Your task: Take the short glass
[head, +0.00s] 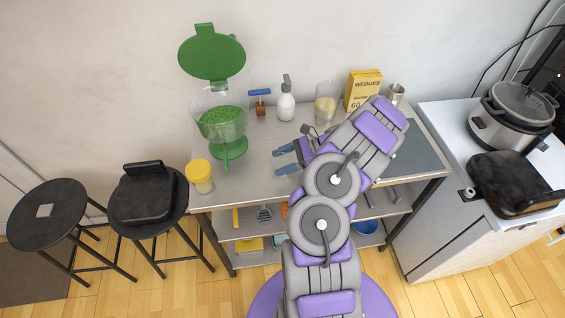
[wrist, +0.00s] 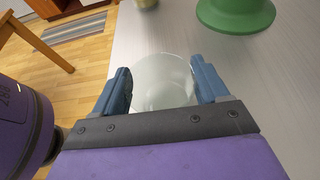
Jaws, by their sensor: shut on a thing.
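The short glass (wrist: 163,80) is clear and sits between the two blue fingers of my gripper (wrist: 163,88) in the wrist view. The fingers press on its left and right sides. The gripper body hides its near part. In the head view my gripper (head: 288,158) is over the left-middle part of the metal table (head: 252,178). I cannot make out the glass clearly there. Whether the glass touches the table top or is lifted is not clear.
A green dispenser (head: 228,148) and a yellow-lidded jar (head: 200,175) stand left of my gripper. A soap bottle (head: 286,105), a tall glass container (head: 326,103), a yellow box (head: 362,90) and a metal cup (head: 395,94) stand along the back.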

